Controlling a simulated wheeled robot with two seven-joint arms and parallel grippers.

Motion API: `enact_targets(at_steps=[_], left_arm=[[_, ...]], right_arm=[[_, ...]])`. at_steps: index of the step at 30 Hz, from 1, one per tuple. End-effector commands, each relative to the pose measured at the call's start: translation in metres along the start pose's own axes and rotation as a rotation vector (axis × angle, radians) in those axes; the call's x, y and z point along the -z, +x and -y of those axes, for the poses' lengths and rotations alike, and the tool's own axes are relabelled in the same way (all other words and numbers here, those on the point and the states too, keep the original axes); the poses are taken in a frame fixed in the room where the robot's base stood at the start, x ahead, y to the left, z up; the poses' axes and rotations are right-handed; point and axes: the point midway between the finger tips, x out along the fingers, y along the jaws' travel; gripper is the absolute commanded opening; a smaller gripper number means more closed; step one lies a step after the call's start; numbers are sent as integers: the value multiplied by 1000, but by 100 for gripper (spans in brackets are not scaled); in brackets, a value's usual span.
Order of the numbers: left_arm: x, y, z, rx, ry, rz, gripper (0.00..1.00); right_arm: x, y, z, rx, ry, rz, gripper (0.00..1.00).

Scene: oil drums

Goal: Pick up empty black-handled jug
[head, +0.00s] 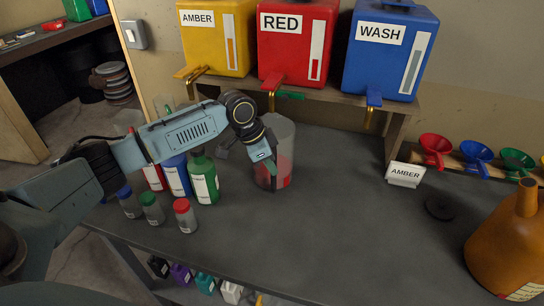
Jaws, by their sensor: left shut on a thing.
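A clear greyish jug (284,137) stands on the dark bench below the red tank. Reddish colour shows in its lower part; I cannot tell whether it is a marking or contents. Its handle is hidden behind my gripper, so I cannot see its colour. My left gripper (268,166) reaches in from the left at the jug's near left side and is shut on it. The jug looks upright, with its base at the bench top. My right gripper is not in view.
Amber (215,50), red (296,60) and blue wash (389,70) tanks with taps stand on a shelf behind. Bottles, including a green one (203,187), and small jars (185,216) crowd the left. An amber jug (508,240) stands right. The bench's front middle is clear.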

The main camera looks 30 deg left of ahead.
Motion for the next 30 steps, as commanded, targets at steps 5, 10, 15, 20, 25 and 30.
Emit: enact_targets(at_steps=[5,10,15,20,25,30], left_arm=[[2,-2,1,3,1,-4,0],[4,-7,1,4,2,-4,0],[8,-17,1,5,3,-6,0],[14,-30,1,4,1,-6,0],[8,-36,-11,2,2,-3,0],[-2,-40,-29,2,3,-2,0]], right_arm=[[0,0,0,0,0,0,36],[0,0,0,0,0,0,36],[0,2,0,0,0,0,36],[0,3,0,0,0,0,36],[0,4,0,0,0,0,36],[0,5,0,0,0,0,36]])
